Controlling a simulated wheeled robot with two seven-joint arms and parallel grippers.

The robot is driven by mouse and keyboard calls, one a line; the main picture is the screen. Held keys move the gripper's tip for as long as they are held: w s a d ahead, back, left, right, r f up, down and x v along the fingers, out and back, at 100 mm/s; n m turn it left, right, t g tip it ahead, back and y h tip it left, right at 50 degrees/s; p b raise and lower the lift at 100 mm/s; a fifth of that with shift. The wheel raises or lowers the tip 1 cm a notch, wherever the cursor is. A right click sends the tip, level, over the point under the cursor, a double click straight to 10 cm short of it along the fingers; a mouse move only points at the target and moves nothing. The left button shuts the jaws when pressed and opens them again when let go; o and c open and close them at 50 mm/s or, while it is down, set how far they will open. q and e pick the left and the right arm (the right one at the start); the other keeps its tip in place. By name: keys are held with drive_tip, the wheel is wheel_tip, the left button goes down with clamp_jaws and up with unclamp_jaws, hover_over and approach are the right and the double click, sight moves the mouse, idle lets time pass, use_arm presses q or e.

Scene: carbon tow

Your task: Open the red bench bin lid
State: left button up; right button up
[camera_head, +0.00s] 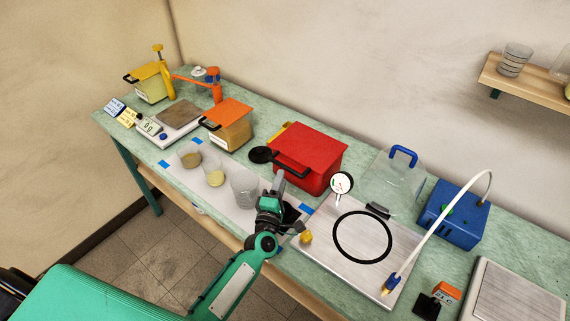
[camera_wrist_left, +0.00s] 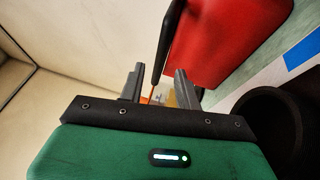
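The red bench bin (camera_head: 318,150) stands on the green bench with its red lid down. A black bar handle (camera_head: 291,169) runs along the lid's front edge. My left gripper (camera_head: 279,180) is just in front of the bin, close to the handle. In the left wrist view, the two fingers of my left gripper (camera_wrist_left: 158,85) stand apart. The black handle (camera_wrist_left: 165,50) shows beyond and partly between them, with the red bin (camera_wrist_left: 222,38) to the right. I cannot tell whether a finger touches the handle. My right gripper is not in view.
Clear cups (camera_head: 244,187) stand left of my left gripper. A black round object (camera_head: 260,155) lies left of the bin. An orange-lidded bin (camera_head: 230,124) is further left. A metal plate with a black ring (camera_head: 335,241) and a dial gauge (camera_head: 341,184) are to the right.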

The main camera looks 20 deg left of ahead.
sight(285, 166)
use_arm(q)
drive_tip(key=shift+w+a+r+p, duration=0.1)
drive_tip(key=shift+w+r+p, duration=0.05)
drive_tip(key=shift+w, duration=0.75)
drive_tip(key=shift+w+r+p, duration=0.2)
drive_tip(key=shift+w, duration=0.75)
drive_tip(key=shift+w+a+r+p, duration=0.1)
drive_tip(key=shift+w+r+p, duration=0.05)
drive_tip(key=shift+w, duration=0.75)
clamp_jaws()
